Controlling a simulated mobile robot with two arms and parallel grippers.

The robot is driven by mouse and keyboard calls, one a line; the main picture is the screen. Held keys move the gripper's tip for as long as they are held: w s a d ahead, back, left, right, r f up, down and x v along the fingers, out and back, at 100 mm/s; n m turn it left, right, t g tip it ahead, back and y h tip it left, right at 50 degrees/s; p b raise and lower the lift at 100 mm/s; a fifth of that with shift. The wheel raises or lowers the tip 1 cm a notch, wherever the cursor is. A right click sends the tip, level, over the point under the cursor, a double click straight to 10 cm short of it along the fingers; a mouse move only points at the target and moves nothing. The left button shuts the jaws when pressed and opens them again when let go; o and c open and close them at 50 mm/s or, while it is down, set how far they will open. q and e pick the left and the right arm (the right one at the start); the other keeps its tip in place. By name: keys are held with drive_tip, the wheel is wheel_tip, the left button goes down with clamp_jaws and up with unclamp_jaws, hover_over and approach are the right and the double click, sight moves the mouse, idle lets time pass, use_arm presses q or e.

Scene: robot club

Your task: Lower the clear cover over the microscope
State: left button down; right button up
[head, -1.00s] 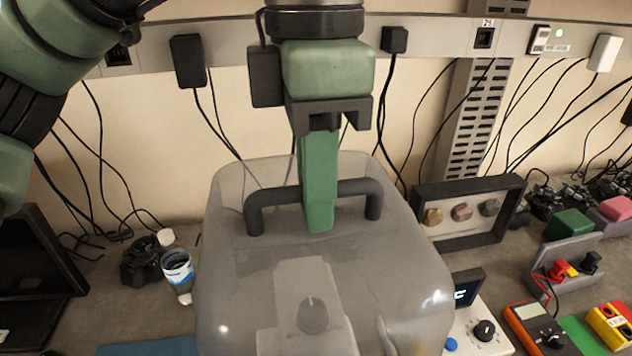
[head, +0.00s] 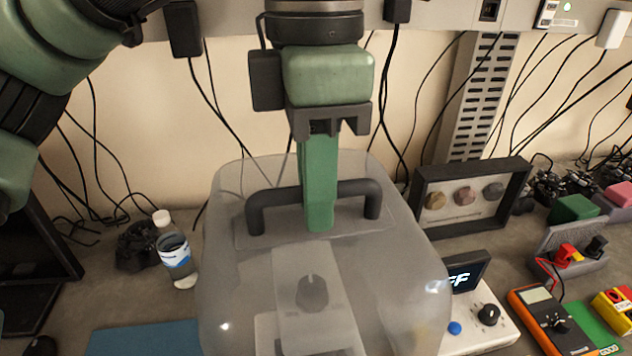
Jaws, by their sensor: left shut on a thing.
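The clear cover (head: 400,262) is a large see-through, rounded box with a black bar handle (head: 256,208) on its top. It fills the lower middle of the head view. My left gripper (head: 318,215) comes down from above with its green fingers shut on the handle. A pale grey shape with a dark knob, possibly the microscope (head: 330,318), shows dimly through the cover. The cover's lower edge is out of the picture, so I cannot tell whether it touches the bench. My right gripper is not in view.
A water bottle (head: 175,255) stands left of the cover, with a blue mat (head: 140,340) in front. At right are a white control box (head: 480,325), a black-framed panel (head: 470,198), an orange multimeter (head: 550,318) and a grey holder (head: 570,245). Cables hang along the wall.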

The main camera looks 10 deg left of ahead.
use_arm(q)
drive_tip(key=shift+f+b, duration=1.3)
drive_tip(key=shift+f, duration=0.6)
drive_tip(key=shift+f+b, duration=2.4)
drive_tip(key=shift+f, duration=0.55)
drive_tip(key=shift+s+f, duration=0.1)
drive_tip(key=shift+d+f+b, duration=0.1)
drive_tip(key=shift+f+b, duration=0.6)
drive_tip(key=shift+f, duration=0.05)
drive_tip(key=c, duration=1.3)
unclamp_jaws()
drive_tip(key=shift+s, duration=0.1)
